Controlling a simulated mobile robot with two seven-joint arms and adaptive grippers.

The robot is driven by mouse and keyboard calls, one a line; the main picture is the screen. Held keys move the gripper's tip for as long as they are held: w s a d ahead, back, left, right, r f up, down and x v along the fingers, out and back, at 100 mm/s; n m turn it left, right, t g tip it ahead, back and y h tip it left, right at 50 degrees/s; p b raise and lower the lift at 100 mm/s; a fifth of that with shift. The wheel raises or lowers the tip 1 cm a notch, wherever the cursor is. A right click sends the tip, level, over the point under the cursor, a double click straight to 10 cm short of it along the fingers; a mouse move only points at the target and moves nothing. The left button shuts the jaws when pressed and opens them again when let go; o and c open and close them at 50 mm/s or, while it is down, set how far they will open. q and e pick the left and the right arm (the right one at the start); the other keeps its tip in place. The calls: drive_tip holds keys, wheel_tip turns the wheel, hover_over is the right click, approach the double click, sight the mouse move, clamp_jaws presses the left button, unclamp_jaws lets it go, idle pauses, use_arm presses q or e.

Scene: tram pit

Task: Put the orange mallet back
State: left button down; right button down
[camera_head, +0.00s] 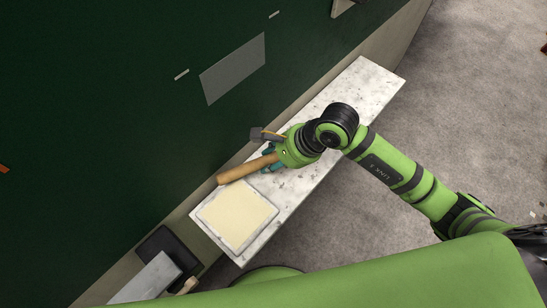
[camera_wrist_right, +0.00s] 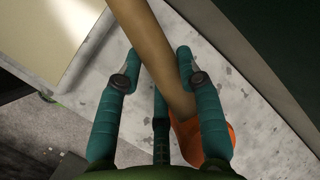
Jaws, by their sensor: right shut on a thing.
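The mallet has a brown wooden handle (camera_head: 245,169), which sticks out to the left of my right gripper (camera_head: 270,160) in the head view. My right gripper is shut around the handle, above or at the pale bench. In the right wrist view the handle (camera_wrist_right: 150,40) runs between the teal fingers (camera_wrist_right: 157,62). The orange mallet head (camera_wrist_right: 208,140) shows at lower right there, partly covered by a finger. In the head view my gripper hides most of the head. My left gripper is in neither view.
A speckled pale bench (camera_head: 360,90) stands along a dark green wall (camera_head: 100,100). A cream-filled tray (camera_head: 237,217) lies on its near end. A small dark item (camera_head: 262,134) is behind my gripper. A black container (camera_head: 170,252) and grey sheet (camera_head: 148,279) are at lower left. The bench's far end is clear.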

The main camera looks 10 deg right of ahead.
drive_tip(key=shift+f, duration=0.1)
drive_tip(key=c, duration=0.7)
unclamp_jaws()
drive_tip(key=shift+c, duration=0.2)
drive_tip(key=v, duration=1.2)
drive_tip(key=shift+a, duration=0.1)
